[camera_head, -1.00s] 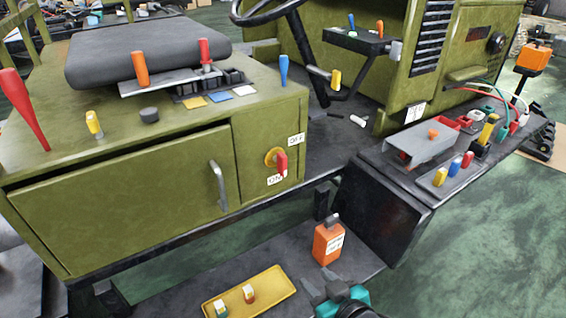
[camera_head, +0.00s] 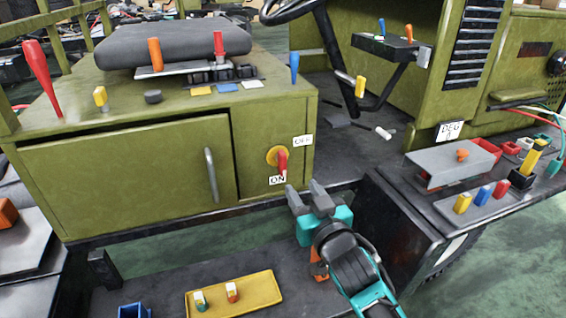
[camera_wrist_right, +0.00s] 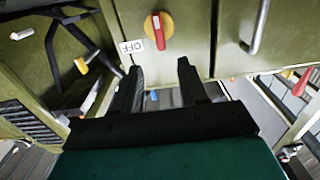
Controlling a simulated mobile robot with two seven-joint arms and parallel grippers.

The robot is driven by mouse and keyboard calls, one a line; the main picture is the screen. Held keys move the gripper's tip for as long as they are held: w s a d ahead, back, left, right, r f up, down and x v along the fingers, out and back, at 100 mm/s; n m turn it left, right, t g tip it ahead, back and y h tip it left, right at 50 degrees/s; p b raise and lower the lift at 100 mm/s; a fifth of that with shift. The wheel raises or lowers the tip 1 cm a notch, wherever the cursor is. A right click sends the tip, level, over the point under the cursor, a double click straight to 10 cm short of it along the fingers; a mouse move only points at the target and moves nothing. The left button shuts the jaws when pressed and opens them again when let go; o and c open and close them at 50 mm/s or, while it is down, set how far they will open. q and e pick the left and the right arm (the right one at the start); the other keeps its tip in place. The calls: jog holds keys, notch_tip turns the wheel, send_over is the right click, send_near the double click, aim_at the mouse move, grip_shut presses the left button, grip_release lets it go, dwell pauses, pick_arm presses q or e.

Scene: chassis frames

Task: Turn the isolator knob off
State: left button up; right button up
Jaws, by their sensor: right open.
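The isolator knob (camera_head: 282,163) is a red handle on a yellow round base, on the front of the green cabinet (camera_head: 260,200). The handle points down, toward the ON label (camera_head: 278,180); the OFF label (camera_head: 302,140) is up and to its right. In the right wrist view the knob (camera_wrist_right: 159,30) and the OFF label (camera_wrist_right: 131,46) show beyond the fingertips. My right gripper (camera_head: 304,190) is open and empty, just below and right of the knob, apart from it. In the right wrist view its two fingers (camera_wrist_right: 160,68) are spread. My left gripper is out of view.
A yellow tray (camera_head: 262,302) with two small pieces lies on the lower step. An orange bottle (camera_head: 318,265) is partly hidden behind my right gripper. The cabinet door handle (camera_head: 211,174) sticks out left of the knob. A shelf with coloured switches (camera_head: 462,203) is at right.

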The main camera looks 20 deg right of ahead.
aim_at(284, 161)
jog(key=w, duration=0.4)
jog(key=w+b, duration=0.1)
jog(key=w, duration=0.8)
jog(key=shift+a+r, duration=0.25)
jog(key=shift+a, duration=0.05)
jog(key=shift+c, duration=0.4)
grip_shut()
